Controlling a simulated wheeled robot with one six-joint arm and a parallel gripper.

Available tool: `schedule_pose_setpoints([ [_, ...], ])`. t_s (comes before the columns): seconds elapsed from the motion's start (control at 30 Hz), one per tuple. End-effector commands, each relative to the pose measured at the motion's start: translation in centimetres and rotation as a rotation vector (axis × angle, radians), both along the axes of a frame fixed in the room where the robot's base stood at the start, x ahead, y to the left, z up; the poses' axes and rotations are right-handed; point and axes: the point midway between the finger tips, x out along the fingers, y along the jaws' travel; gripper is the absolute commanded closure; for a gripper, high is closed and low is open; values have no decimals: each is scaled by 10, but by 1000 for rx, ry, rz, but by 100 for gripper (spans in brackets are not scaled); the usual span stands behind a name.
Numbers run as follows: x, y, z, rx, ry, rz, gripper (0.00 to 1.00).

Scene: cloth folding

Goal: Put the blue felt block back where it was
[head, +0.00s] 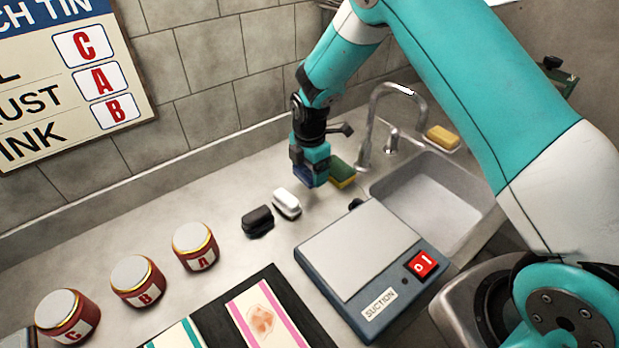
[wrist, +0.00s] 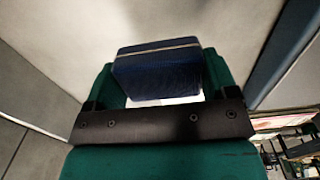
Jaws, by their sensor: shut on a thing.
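The blue felt block (head: 304,175) is between the fingers of my gripper (head: 311,177) in the head view, low over the counter or on it; I cannot tell whether its underside touches. In the wrist view the blue block (wrist: 157,72), with a pale line across its upper part, sits between the green fingers of my gripper (wrist: 160,85). My gripper is shut on it. A white block (head: 287,203) and a black block (head: 257,221) lie to its lower left. A green and yellow sponge (head: 342,174) is just to its right.
A suction box (head: 360,250) with a red switch stands in front, beside the sink (head: 430,195) and tap (head: 372,125). Jars A (head: 195,247), B (head: 138,281) and C (head: 68,315) stand at left. A sign hangs on the tiled wall.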

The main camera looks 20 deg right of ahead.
Motion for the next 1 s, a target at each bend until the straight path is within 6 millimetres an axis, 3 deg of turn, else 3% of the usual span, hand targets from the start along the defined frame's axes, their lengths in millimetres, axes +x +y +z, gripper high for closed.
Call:
schedule_pose_setpoints([
  [0.4,0,0,-46,0,-1,0,40],
  [0.77,0,0,-52,0,-1,0,40],
  [0.8,0,0,-52,1,-2,0,19],
  [0.87,0,0,-51,1,-2,0,5],
  [0.9,0,0,-51,1,-2,0,0],
  [1.0,0,0,-51,0,-1,0,0],
])
